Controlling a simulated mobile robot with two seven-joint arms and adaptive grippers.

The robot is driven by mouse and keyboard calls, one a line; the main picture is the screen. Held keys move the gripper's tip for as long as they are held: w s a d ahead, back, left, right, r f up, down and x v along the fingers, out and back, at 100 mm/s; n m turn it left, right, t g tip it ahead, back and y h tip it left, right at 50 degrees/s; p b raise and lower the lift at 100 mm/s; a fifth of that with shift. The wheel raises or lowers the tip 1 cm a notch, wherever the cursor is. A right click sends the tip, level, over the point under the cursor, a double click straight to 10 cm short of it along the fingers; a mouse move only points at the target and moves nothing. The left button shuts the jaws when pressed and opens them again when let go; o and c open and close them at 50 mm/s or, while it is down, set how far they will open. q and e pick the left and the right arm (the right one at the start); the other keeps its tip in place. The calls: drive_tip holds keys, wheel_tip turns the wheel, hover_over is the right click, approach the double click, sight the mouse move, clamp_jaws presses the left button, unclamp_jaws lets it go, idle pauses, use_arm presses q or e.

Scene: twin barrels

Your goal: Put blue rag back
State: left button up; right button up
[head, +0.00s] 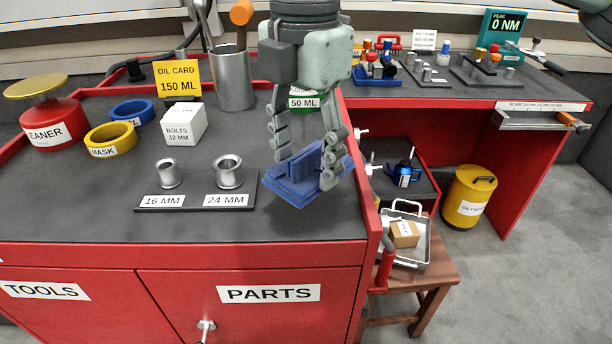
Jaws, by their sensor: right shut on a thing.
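The blue rag (291,188) looks like a flat folded blue cloth with a raised ridge in its middle. My right gripper (307,165) comes down from the top of the head view and is shut on the rag's ridge. The rag is at the right end of the dark top of the red cabinet (300,226), right of the 24 MM socket. I cannot tell whether it touches the surface. My gripper hides part of the rag and of a green 50 ML container (302,103) behind it. My left gripper is not in view.
Two sockets stand on a dark labelled holder (190,209) left of the rag. Behind are a BOLTS box (184,125), a metal cup (234,82) with tools and an OIL CARD sign (177,75). Right of the cabinet, a wooden stool (440,275) bears a metal tray (420,262).

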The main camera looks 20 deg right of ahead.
sight(305, 181)
drive_tip(key=shift+d+f, duration=0.1)
drive_tip(key=shift+f, duration=0.15)
wheel_tip(305, 181, down, 3)
drive_tip(key=shift+f, duration=0.15)
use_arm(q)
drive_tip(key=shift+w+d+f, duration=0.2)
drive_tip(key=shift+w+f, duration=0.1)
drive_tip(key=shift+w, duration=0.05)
use_arm(e)
drive_tip(key=shift+f, duration=0.15)
drive_tip(key=shift+f, duration=0.1)
drive_tip(key=o, duration=1.1)
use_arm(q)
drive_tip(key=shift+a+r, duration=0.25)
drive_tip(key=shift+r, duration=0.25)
